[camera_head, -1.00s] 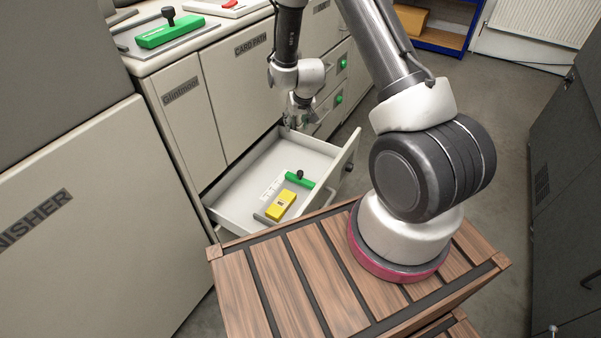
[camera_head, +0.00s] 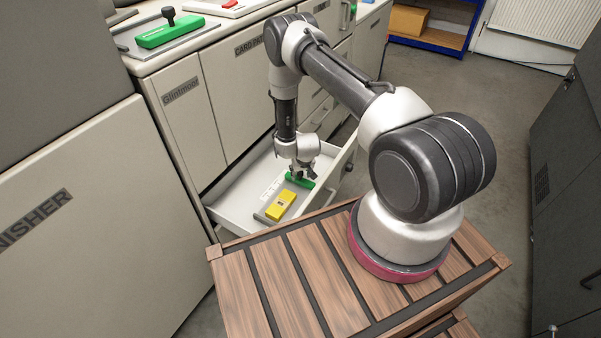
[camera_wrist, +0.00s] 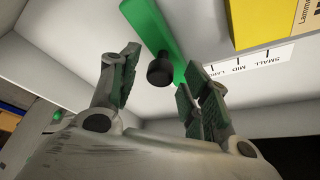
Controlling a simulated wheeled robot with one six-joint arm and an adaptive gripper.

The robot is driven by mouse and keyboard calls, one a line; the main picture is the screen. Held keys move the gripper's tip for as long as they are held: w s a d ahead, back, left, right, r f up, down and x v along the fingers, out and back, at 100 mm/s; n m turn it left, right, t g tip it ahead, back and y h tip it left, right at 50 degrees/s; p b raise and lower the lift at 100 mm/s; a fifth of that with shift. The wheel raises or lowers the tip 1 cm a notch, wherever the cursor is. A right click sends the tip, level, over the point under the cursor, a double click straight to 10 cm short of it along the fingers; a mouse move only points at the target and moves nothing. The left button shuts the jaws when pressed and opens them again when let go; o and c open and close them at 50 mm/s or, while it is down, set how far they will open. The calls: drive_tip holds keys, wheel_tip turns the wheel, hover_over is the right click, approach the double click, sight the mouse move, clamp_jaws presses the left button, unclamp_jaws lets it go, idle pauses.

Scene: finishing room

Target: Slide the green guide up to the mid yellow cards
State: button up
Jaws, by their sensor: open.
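The green guide (camera_head: 306,183) is a bar with a black knob, lying in the open drawer. It also shows in the wrist view (camera_wrist: 150,25), its black knob (camera_wrist: 160,72) between my fingers. The yellow cards (camera_head: 281,204) are a block in the drawer on the near side of the guide, with a gap between. They show at upper right in the wrist view (camera_wrist: 270,22). A scale strip (camera_wrist: 250,66) reading SMALL, MID and a partly hidden word lies beside them. My gripper (camera_head: 301,175) is open over the guide; its fingers (camera_wrist: 160,85) do not visibly grip the knob.
The white drawer (camera_head: 233,202) has raised walls around the guide and cards. Another green bar with a black knob (camera_head: 170,34) stands on the cabinet top. My wooden-slatted base is in front. Grey floor (camera_head: 440,100) is open at right.

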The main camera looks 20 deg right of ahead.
drive_tip(key=shift+w+f, duration=0.1)
drive_tip(key=shift+f, duration=0.15)
drive_tip(key=shift+c, duration=0.5)
clamp_jaws()
drive_tip(key=s+a, duration=0.1)
drive_tip(key=a, duration=0.1)
drive_tip(key=s+a, duration=0.3)
drive_tip(key=a, duration=0.1)
drive_tip(key=shift+s+a, duration=0.15)
drive_tip(key=shift+s, duration=0.2)
drive_tip(key=shift+o, duration=0.5)
unclamp_jaws()
